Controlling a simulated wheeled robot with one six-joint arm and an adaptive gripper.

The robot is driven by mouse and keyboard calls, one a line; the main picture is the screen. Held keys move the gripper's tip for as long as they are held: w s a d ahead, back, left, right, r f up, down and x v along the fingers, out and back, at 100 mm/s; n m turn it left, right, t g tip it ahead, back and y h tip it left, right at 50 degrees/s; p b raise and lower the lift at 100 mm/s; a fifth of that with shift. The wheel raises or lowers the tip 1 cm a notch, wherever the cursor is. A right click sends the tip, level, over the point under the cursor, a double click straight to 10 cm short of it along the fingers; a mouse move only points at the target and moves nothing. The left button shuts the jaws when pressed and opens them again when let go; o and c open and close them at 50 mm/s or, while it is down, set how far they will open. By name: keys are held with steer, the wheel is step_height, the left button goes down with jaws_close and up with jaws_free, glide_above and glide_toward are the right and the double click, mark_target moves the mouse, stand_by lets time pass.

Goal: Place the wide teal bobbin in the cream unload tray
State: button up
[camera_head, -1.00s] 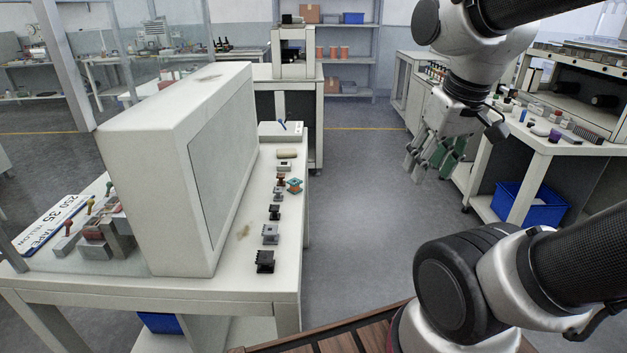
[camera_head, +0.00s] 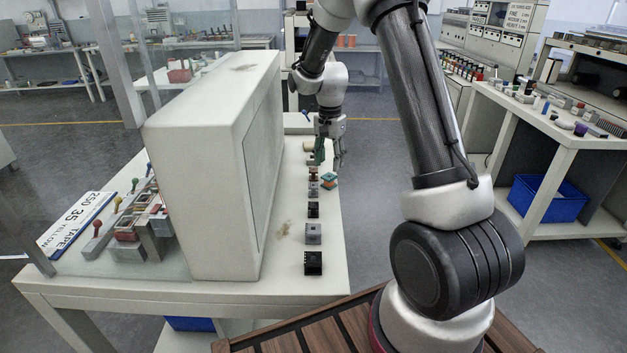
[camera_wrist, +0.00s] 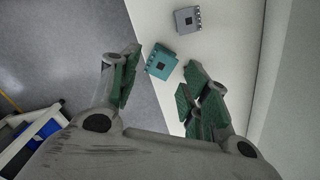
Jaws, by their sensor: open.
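The teal bobbin (camera_head: 329,178), with an orange part between its flanges, stands near the right edge of the white bench, beside a row of small parts. In the wrist view it shows as a teal square-topped block (camera_wrist: 161,62) with a dark centre, ahead of and between the finger tips. My gripper (camera_head: 328,160) is open and empty above the far part of the bench, a little beyond the bobbin; its spread green-padded fingers also show in the wrist view (camera_wrist: 163,78). A cream tray-like piece (camera_head: 298,123) at the bench's far end is partly hidden by my arm.
Several dark, grey and red parts (camera_head: 313,234) line the bench (camera_head: 285,270). A large cream housing (camera_head: 205,170) walls off the left side. A grey block (camera_wrist: 187,20) lies near the bobbin in the wrist view. Open floor lies right of the bench.

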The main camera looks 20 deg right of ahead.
mark_target(329, 176)
steer(key=shift+w+a+r+m, duration=0.1)
steer(key=shift+w+m, duration=0.25)
steer(key=shift+m, duration=0.65)
steer(key=shift+f, duration=0.25)
steer(key=f, duration=0.7)
steer(key=shift+d+f, duration=0.15)
steer(key=shift+d, duration=0.2)
steer(key=shift+c, duration=0.4)
steer(key=c, duration=0.8)
